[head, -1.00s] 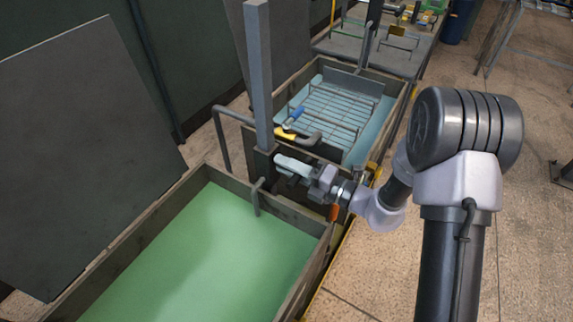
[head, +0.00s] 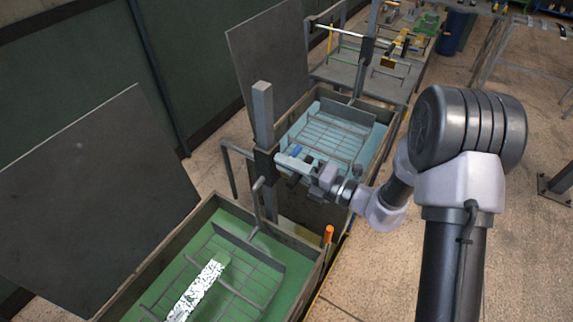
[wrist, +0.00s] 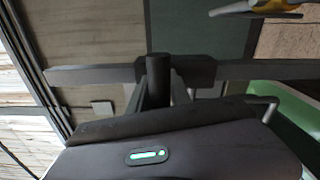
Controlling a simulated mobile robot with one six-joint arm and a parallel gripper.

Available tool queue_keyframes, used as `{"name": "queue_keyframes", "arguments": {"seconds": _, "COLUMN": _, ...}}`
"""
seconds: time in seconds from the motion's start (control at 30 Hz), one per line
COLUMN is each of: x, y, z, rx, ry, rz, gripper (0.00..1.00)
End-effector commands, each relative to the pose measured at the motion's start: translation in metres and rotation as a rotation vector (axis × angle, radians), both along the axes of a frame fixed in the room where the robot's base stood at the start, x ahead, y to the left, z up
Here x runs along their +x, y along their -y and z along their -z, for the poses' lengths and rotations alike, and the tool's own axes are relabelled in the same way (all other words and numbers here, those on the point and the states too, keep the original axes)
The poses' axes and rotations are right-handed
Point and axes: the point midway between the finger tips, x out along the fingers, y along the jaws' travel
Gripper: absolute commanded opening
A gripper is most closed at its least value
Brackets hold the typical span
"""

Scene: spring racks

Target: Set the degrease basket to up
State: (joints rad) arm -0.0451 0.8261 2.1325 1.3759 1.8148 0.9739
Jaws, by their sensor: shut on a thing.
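A wire basket (head: 253,280) carrying a white-and-black speckled block (head: 197,291) shows in the green-liquid tank (head: 298,279) at the front; no readable label tells me which basket is the degrease one. A grey upright post (head: 262,110) stands behind this tank. A dark carriage (head: 264,170) sits on the post, with bent bars reaching toward the green tank. My gripper (head: 287,163) is at the carriage, shut on its handle, which the fingers mostly hide in the head view. In the wrist view, a dark bar and block (wrist: 158,72) lie ahead of my gripper.
A blue-liquid tank (head: 375,142) with a second wire basket (head: 335,135) stands behind the post. An orange grip (head: 328,234) stands at the green tank's right edge. Dark panels (head: 90,200) lean at left. Open floor (head: 450,220) lies to the right.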

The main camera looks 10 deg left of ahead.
Motion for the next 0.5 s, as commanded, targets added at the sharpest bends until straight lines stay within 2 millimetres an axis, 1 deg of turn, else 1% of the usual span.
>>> {"name": "queue_keyframes", "arguments": {"seconds": 0.03, "x": 0.0008, "y": 0.0003, "z": -0.0064, "rx": 0.003, "ry": 0.003, "rz": 0.001, "gripper": 0.00}}
{"name": "queue_keyframes", "arguments": {"seconds": 0.37, "x": 0.0023, "y": 0.0003, "z": -0.0084, "rx": 0.007, "ry": 0.008, "rz": 0.004, "gripper": 0.00}}
{"name": "queue_keyframes", "arguments": {"seconds": 0.4, "x": 0.0025, "y": 0.0003, "z": -0.0086, "rx": 0.008, "ry": 0.008, "rz": 0.004, "gripper": 0.28}}
{"name": "queue_keyframes", "arguments": {"seconds": 0.47, "x": 0.0021, "y": 0.0003, "z": -0.0083, "rx": 0.007, "ry": 0.008, "rz": 0.003, "gripper": 0.40}}
{"name": "queue_keyframes", "arguments": {"seconds": 0.5, "x": 0.0019, "y": 0.0003, "z": -0.0078, "rx": 0.006, "ry": 0.006, "rz": 0.004, "gripper": 0.41}}
